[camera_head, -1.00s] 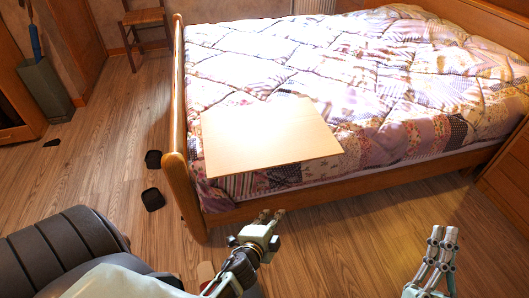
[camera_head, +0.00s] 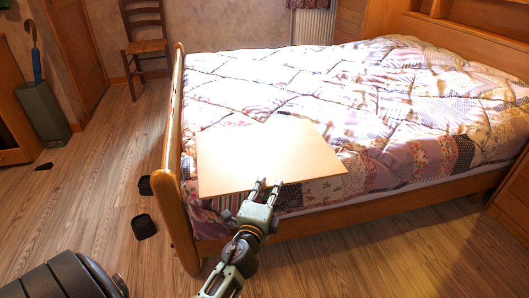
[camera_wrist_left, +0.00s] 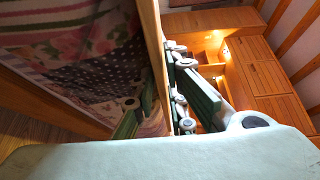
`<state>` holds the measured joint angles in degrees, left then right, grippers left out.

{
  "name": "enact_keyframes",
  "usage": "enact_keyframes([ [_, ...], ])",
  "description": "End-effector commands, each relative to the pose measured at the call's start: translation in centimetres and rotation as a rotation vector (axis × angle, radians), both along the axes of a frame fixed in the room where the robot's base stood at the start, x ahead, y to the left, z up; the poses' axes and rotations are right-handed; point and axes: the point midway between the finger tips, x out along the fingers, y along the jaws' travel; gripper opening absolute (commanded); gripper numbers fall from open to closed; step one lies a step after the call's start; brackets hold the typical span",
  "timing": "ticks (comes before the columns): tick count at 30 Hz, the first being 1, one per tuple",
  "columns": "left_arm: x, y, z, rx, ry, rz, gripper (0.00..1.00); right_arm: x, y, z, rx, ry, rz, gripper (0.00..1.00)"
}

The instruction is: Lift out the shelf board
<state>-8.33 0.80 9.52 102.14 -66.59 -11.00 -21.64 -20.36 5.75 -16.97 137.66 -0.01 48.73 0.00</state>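The shelf board (camera_head: 262,155), a flat pale-wood panel, lies on the patterned quilt at the near left corner of the bed. My left gripper (camera_head: 267,184) is at the board's front edge, its two fingertips apart. In the left wrist view the board shows nearly edge-on as a narrow wooden strip (camera_wrist_left: 152,45). The fingers of my left gripper (camera_wrist_left: 160,85) stand on either side of it. Firm contact with the board cannot be made out. My right gripper is in neither current view.
The wooden bed frame (camera_head: 330,217) and its tall left footboard (camera_head: 172,170) are close to my left arm. Two small black objects (camera_head: 144,226) lie on the floor left of the bed. A chair (camera_head: 145,45) stands by the back wall. Floor is clear at front right.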

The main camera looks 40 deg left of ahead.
Motion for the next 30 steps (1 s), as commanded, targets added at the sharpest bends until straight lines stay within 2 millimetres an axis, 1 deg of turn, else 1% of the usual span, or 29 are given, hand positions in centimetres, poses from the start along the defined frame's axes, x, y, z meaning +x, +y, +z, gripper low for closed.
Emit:
enact_keyframes([
  [7,3.3,1.2,0.0,0.001,-0.002,-0.001,0.12,-0.5,-0.1,-0.1,0.007,-0.021,0.001,0.00],
  [11,4.4,1.6,0.0,0.000,-0.001,0.000,0.12,-0.9,-0.2,-0.1,0.014,-0.042,0.002,0.00],
  [18,4.6,1.6,0.0,-0.001,0.001,0.000,0.12,-1.1,-0.2,0.0,0.017,-0.049,0.004,0.00],
  [19,4.6,1.6,0.0,-0.001,0.001,0.000,0.12,-1.1,-0.2,0.0,0.016,-0.049,0.004,0.00],
  [23,4.6,1.6,0.0,-0.001,0.001,0.000,0.00,-1.1,-0.2,0.1,0.017,-0.052,0.004,0.00],
  [30,4.6,1.6,-0.1,-0.001,0.001,0.000,0.00,-1.1,-0.2,0.2,0.016,-0.056,0.005,0.00],
])
